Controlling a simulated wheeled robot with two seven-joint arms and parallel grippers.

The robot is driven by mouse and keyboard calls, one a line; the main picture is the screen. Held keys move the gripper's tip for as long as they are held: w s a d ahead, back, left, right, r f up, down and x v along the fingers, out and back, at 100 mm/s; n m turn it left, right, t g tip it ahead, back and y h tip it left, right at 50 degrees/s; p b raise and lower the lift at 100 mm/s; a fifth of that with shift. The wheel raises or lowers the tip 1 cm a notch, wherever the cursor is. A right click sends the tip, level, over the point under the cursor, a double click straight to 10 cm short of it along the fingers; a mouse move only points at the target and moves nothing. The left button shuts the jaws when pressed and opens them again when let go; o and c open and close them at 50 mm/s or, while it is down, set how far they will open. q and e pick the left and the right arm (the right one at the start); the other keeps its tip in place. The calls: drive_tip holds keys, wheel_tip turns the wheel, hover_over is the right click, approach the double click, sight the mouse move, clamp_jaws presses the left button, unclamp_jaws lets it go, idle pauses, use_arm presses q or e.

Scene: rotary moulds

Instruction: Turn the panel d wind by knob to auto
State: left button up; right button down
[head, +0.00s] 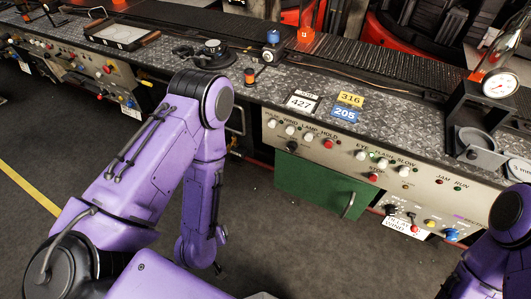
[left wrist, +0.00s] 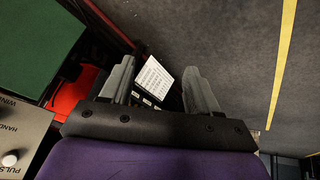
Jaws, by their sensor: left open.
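In the head view a grey control panel (head: 340,152) runs along the front of the bench, with "WIND", "LAMP" and "HOLD" labels, white, red and green buttons, and a dark knob (head: 292,146) at its lower left. I cannot read panel letters or the knob's setting. In the left wrist view a panel corner (left wrist: 28,132) shows cut-off lettering like "WIN", "HAND" and "PULS", with a white round knob (left wrist: 10,159). My left gripper (left wrist: 160,75) is open and empty, with its fingers apart from the panel. My right gripper is out of view.
A green door (head: 318,190) is below the panel. A lower panel (head: 425,222) has red, yellow and blue controls. A printed card (left wrist: 153,77) shows beyond my left fingers. Open floor lies in front.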

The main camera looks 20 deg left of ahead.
use_arm(q)
drive_tip(key=w+d+f+n+t+h+b, duration=0.1)
drive_tip(key=w+d+f+n+t+b, duration=0.15)
drive_tip(key=w+n+b, duration=0.4)
drive_tip(key=n+t+h+b, duration=0.2)
drive_tip(key=n+t+b, duration=0.85)
drive_tip(key=b, duration=0.65)
approach(291, 147)
drive_tip(key=w, duration=0.8)
drive_tip(key=shift+f+p, duration=0.25)
drive_tip(key=shift+p, duration=0.15)
drive_tip(key=c, duration=1)
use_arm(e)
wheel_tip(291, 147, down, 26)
